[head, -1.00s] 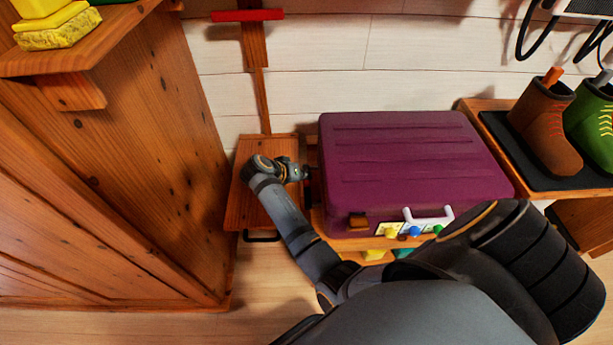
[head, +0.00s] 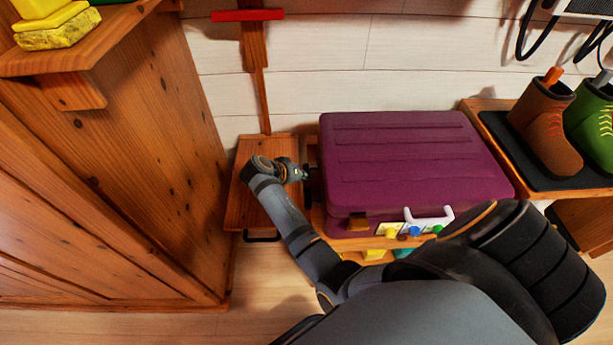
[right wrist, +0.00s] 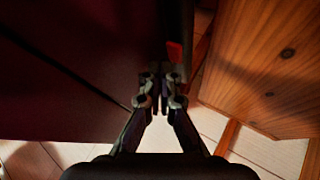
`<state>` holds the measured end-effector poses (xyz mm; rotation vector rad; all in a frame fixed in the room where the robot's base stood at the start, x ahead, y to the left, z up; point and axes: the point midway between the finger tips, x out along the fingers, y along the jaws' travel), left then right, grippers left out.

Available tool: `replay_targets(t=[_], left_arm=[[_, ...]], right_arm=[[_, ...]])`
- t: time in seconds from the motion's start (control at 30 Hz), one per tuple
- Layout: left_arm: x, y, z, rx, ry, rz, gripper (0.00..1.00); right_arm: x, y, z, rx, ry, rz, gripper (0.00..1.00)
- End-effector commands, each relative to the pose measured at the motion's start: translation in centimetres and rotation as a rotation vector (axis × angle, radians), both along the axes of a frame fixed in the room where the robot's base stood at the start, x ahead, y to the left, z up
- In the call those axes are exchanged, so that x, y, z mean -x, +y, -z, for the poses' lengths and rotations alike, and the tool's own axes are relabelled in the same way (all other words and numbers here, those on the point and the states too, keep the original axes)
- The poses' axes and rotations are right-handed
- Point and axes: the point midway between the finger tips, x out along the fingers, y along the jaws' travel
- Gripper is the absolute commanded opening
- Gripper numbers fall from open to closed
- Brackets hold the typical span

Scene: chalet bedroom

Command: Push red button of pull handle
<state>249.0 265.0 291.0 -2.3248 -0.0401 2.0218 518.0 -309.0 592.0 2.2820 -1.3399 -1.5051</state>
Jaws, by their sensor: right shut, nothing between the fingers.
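The purple suitcase (head: 415,165) lies flat on a low wooden bench, and its dark side fills the left of the right wrist view (right wrist: 70,70). A small red piece (right wrist: 174,52), seemingly the red button, shows just beyond my fingertips beside a dark upright part; I cannot tell whether they touch. The pull handle is not clearly visible in the head view. My right gripper (head: 307,173) is at the suitcase's left side. In the right wrist view its fingers (right wrist: 160,88) are shut and empty. My left gripper is not in view.
A white carry handle (head: 430,216) and yellow, blue and green knobs are at the suitcase front. A wooden cabinet (head: 120,170) stands left, with a small wooden board (head: 247,205) beside the bench. Boots (head: 548,130) stand right on a black mat. A red bar (head: 247,15) is by the wall.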

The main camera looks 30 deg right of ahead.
Motion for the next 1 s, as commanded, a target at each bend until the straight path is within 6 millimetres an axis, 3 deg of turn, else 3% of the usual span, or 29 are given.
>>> replay_targets(t=[1.0], left_arm=[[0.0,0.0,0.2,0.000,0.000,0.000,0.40]], right_arm=[[0.0,0.0,1.3,0.000,0.002,0.000,0.00]])
